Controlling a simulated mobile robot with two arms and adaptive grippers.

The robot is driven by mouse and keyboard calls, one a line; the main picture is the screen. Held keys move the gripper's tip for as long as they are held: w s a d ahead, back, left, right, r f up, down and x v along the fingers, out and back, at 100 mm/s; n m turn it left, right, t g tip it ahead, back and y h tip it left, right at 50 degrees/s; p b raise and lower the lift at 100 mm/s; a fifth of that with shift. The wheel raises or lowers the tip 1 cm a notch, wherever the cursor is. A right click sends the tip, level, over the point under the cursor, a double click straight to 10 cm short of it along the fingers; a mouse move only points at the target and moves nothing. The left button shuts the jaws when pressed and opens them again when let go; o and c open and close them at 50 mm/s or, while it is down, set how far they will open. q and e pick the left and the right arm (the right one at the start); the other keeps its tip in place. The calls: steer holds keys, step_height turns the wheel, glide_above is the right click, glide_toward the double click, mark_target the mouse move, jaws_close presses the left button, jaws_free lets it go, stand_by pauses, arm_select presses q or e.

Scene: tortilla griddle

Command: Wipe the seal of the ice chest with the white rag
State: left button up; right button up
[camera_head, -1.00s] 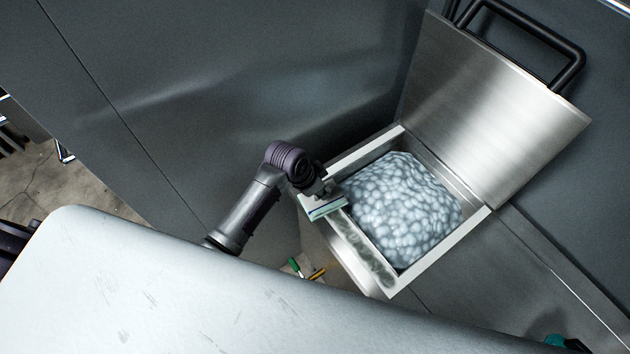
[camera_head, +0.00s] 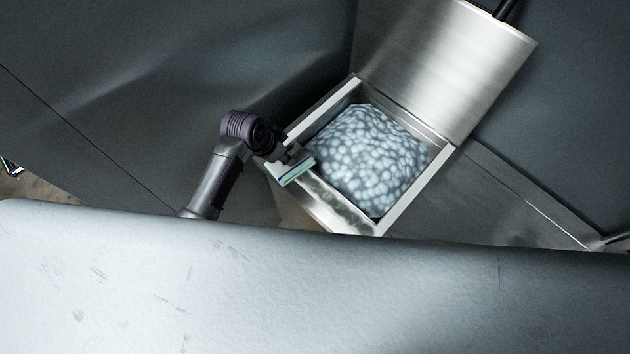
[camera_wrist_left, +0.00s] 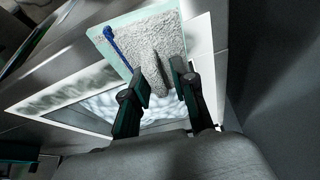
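The ice chest (camera_head: 415,198) stands open with a heap of ice (camera_head: 368,160) inside. Its pale seal (camera_head: 325,104) runs around the rim of the opening. My left gripper (camera_head: 291,160) is at the chest's left corner, over the rim. It is shut on the white rag (camera_head: 292,172), pinching a raised fold of it. In the left wrist view the rag (camera_wrist_left: 150,38) is fluffy and pale grey, with a green edge and a blue loop, between the fingers (camera_wrist_left: 160,92). The rag lies over or just above the rim; contact is hidden. My right gripper is out of view.
The steel lid (camera_head: 445,65) is raised behind the chest. Dark steel panels (camera_head: 190,90) surround the chest at the back and left. A broad pale surface (camera_head: 300,295) fills the foreground, hiding what lies below the chest's near corner.

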arm_select(q)
steer(key=shift+r, duration=0.55)
steer(key=shift+d, duration=0.1)
jaws_close()
steer(key=shift+w+a, duration=0.65)
steer(key=shift+a, duration=0.3)
steer(key=shift+w+a, duration=0.65)
steer(key=shift+a, duration=0.25)
steer(key=shift+s+d+f, duration=0.1)
steer(key=shift+s+d, duration=0.65)
steer(key=shift+d, duration=0.15)
steer(key=shift+s+d, duration=0.7)
steer(key=shift+d, duration=0.2)
steer(key=shift+s+d, duration=0.15)
steer(key=shift+d, duration=0.1)
